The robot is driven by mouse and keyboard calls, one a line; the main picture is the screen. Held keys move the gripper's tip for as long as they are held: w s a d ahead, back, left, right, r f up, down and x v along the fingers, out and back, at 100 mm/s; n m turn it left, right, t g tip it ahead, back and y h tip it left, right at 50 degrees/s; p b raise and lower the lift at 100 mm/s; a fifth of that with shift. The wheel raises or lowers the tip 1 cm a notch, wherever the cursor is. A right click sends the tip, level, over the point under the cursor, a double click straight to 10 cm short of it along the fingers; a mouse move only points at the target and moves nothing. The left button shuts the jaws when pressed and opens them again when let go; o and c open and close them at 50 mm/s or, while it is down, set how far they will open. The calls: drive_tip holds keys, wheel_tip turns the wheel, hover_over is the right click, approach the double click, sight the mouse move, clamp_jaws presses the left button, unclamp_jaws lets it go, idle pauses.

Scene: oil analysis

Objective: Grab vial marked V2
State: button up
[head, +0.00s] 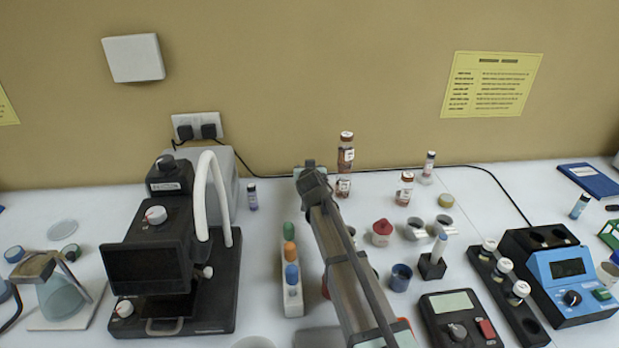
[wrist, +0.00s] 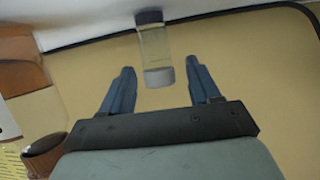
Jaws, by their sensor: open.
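My gripper (head: 310,172) is at the back of the bench near the wall in the head view. Its two blue fingers (wrist: 158,88) stand open in the wrist view. A clear vial (wrist: 155,48) with a dark end and a pale grey end shows beyond the fingertips, roughly in line with the gap. The pale end reaches between the tips, and nothing is visibly gripped. I cannot read V2 on any vial.
Red-brown capped bottles (head: 346,152) stand close to the right of my gripper, with another (head: 405,188) further right. A black instrument (head: 165,255) stands at the left. A rack with coloured caps (head: 291,275) is in front. A black cable runs along the wall.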

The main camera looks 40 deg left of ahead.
drive_tip(key=shift+w+a+f, duration=0.1)
drive_tip(key=shift+w+a, duration=0.15)
drive_tip(key=shift+c, duration=0.3)
drive_tip(key=c, duration=1)
drive_tip(key=shift+o, duration=0.2)
